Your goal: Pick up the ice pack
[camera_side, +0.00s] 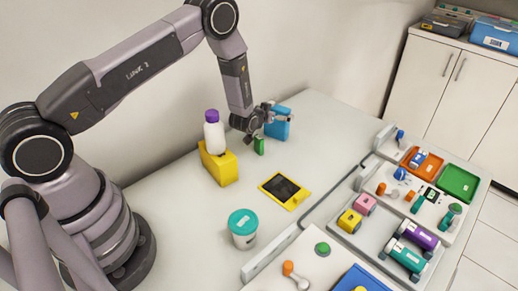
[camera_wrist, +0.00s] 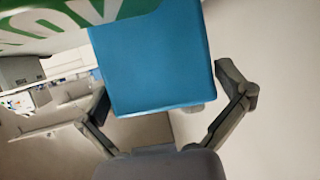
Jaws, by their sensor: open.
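The blue ice pack (camera_side: 278,125) appears to be the blue block standing upright near the wall in the side view. In the wrist view the ice pack (camera_wrist: 152,62) is a large blue face between my fingers. My gripper (camera_side: 269,119) is open beside the ice pack and partly hides it. In the wrist view my gripper (camera_wrist: 164,84) has one finger on each side of the ice pack, with a visible gap at the right finger. I cannot tell whether the left finger touches it.
A small green packet (camera_side: 259,145) stands close to my gripper; green with white lettering (camera_wrist: 75,22) shows in the wrist view. A yellow block (camera_side: 219,166) bears a white bottle (camera_side: 214,136). A yellow-framed pad (camera_side: 285,191) and teal-lidded tub (camera_side: 243,229) lie nearer. Trays (camera_side: 345,247) stand right.

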